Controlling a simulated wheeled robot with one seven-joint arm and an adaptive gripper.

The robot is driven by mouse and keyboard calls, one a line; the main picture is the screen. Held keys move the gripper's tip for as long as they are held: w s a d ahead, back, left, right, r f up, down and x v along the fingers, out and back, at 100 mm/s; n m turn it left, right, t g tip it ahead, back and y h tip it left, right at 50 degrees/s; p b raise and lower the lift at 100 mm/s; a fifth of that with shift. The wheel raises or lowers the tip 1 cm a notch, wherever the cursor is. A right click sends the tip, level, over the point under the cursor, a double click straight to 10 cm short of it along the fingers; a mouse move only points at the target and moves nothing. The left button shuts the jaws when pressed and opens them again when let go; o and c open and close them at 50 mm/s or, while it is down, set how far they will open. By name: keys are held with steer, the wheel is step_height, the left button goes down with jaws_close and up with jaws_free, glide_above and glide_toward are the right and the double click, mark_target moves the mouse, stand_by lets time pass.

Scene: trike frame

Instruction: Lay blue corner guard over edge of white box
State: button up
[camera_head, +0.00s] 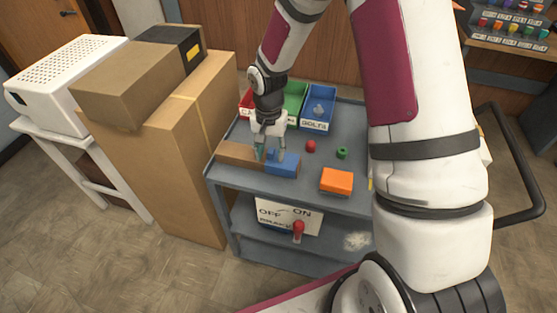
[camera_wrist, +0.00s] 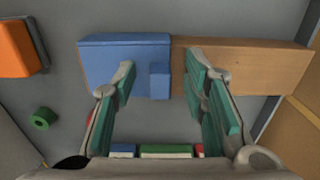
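A blue piece (camera_head: 288,166), likely the corner guard, lies on the grey cart's top at the end of a brown block (camera_head: 236,153). In the wrist view, the blue piece (camera_wrist: 112,62) has a small raised blue block (camera_wrist: 160,82) at its near right side. My gripper (camera_wrist: 160,85) is open, with its green-padded fingers on either side of that small block. Its left finger is by the blue piece, its right by the brown block; contact cannot be told. In the head view, my gripper (camera_head: 268,150) is over their junction. A white box (camera_head: 70,75) with a perforated top stands far left.
The white box rests on a white stand (camera_head: 55,145). Tall cardboard boxes (camera_head: 170,150) stand between it and the cart (camera_head: 228,178). An orange block (camera_head: 337,180), red ball (camera_head: 311,146), green ring (camera_head: 342,153) and coloured bins (camera_head: 319,108) are on the cart.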

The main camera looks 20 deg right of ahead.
jaws_close()
steer(key=shift+r, duration=0.1)
